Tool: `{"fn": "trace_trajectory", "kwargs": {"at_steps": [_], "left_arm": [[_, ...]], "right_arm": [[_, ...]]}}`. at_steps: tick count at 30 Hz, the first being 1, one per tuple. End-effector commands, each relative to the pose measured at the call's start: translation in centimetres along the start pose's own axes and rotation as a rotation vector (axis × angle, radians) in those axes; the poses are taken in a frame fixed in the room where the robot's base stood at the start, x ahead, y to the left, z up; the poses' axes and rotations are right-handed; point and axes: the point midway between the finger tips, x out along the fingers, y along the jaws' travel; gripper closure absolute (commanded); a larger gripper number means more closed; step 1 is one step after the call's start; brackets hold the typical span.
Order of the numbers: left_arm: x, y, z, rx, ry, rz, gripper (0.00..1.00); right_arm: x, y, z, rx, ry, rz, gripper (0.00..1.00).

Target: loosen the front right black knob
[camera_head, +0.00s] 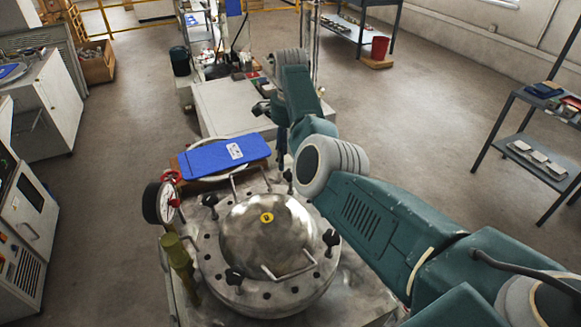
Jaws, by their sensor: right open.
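A round steel lid with a domed middle (268,235) sits on a metal vessel. Several black knobs stand around its rim. The front right black knob (331,239) is upright on the rim, to the right of the dome. Others are the front left knob (234,277), the back left knob (210,201) and the back right knob (288,177). My right gripper (263,107) is small and dark behind the lid, well apart from the front right knob. It is open, and its fingertips are hard to make out. My left gripper is out of view.
A blue clipboard-like board (224,154) lies behind the lid. A pressure gauge (159,202) and an olive valve part (177,257) stand at its left. Bent handles rise from the lid. My right arm fills the space right of it. A shelf rack (512,141) stands far right.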

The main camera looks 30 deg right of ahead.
Motion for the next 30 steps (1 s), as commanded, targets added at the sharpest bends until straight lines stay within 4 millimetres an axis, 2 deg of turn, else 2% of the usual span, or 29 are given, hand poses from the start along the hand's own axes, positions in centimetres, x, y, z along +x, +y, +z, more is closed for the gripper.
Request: {"fn": "trace_trajectory", "kwargs": {"at_steps": [2,4,9,13,17,22,28,29,30], "left_arm": [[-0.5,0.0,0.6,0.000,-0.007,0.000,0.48],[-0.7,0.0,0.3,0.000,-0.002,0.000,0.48],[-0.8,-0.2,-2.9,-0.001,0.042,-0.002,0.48],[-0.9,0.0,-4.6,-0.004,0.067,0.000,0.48],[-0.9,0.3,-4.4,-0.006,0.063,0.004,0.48],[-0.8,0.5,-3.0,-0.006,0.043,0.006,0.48],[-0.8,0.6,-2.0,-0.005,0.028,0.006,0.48],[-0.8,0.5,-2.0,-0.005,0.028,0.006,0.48],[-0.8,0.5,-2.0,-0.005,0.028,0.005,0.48]], "right_arm": [[1.5,0.1,-0.1,0.001,0.000,0.004,0.48],[2.8,0.1,-0.1,0.001,-0.001,0.003,0.48],[5.1,0.1,-0.1,0.000,0.000,0.002,0.48],[6.0,0.0,-0.1,0.000,0.000,0.000,0.48],[6.2,0.0,-0.1,0.001,0.000,-0.001,0.48],[6.2,0.0,-0.1,0.001,0.000,-0.001,0.48],[6.2,0.0,-0.1,0.001,0.000,0.000,0.88],[6.2,0.0,-0.1,0.001,0.000,0.000,0.93],[6.2,0.0,-0.1,0.001,0.000,0.000,0.93]]}}
